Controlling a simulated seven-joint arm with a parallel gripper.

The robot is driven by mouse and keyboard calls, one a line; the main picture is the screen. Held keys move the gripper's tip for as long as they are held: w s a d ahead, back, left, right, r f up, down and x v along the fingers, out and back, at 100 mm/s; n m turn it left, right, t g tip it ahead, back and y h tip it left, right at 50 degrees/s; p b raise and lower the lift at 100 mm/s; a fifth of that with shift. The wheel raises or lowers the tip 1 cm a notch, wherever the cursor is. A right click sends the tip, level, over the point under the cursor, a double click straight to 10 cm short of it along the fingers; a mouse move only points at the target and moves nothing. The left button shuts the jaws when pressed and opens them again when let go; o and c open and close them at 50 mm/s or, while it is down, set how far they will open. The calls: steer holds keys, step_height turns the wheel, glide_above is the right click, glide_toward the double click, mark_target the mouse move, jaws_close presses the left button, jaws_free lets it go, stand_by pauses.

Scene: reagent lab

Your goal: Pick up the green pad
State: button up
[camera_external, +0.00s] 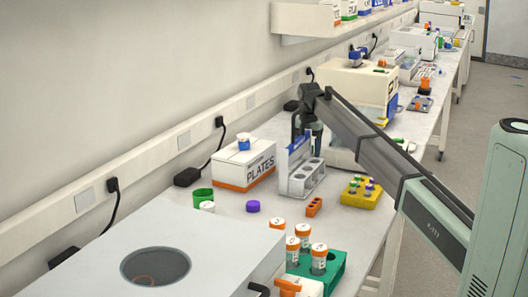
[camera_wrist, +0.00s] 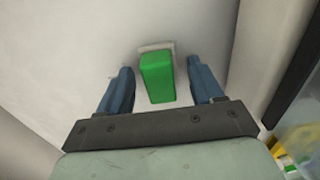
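The green pad (camera_wrist: 157,80) shows in the wrist view as a bright green block on a pale surface. A small pale grey piece (camera_wrist: 155,46) sits at its far end. My gripper (camera_wrist: 160,66) is open, with one blue-grey finger on each side of the pad and a visible gap on both sides. I cannot tell how far the fingertips are above the surface. In the external view my gripper (camera_external: 304,130) points down behind the grey tube rack (camera_external: 305,180). I cannot pick out the pad there; it seems hidden.
A white PLATES box (camera_external: 246,166) stands left of the rack, and a cream machine (camera_external: 357,88) behind my gripper. A green rack (camera_external: 335,272) holds several orange-capped tubes. The wall is close.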

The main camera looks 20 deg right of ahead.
steer(key=c, duration=1)
